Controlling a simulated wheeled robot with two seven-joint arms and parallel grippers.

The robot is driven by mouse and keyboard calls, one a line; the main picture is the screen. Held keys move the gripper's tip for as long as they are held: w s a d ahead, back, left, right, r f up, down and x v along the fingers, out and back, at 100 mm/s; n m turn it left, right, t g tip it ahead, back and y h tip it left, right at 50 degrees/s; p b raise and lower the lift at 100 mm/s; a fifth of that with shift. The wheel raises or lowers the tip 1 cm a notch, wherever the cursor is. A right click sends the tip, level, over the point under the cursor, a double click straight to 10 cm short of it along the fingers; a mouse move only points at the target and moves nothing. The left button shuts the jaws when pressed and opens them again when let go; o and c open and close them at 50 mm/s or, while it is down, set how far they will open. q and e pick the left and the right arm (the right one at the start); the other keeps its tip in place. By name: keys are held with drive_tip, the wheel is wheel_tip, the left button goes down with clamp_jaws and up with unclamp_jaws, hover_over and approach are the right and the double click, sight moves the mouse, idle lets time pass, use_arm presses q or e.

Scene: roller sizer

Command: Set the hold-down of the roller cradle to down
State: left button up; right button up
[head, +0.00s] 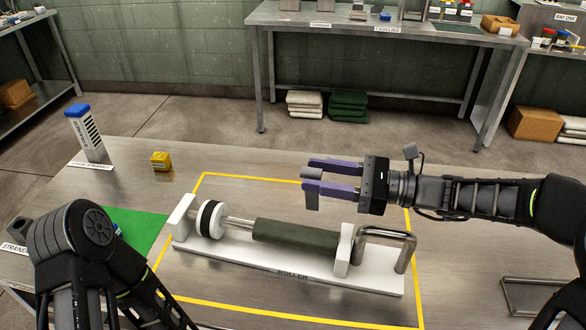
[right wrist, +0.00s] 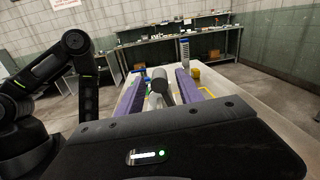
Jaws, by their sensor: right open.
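The roller cradle (head: 290,274) is a long white base marked ROLLER, with white end uprights. It carries a dark green roller (head: 292,236) on a steel shaft and a black-and-white wheel. A bent steel tube handle (head: 402,258) stands at its right end; I cannot tell if it is the hold-down. My right gripper (head: 312,175) is open above the roller, its purple fingers pointing left. A grey cylindrical piece shows between the fingers in the right wrist view (right wrist: 163,90); what it belongs to is unclear. My left gripper is outside the frames.
A yellow outline on the steel table surrounds the cradle. A yellow block (head: 160,161), a blue-topped upright stand (head: 87,135) and a green mat (head: 138,232) lie to the left. A wire frame (head: 540,282) is at the right. The table behind the cradle is mostly clear.

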sight(301, 172)
drive_tip(key=x, duration=0.5)
drive_tip(key=shift+a, duration=0.15)
clamp_jaws()
idle(1.3)
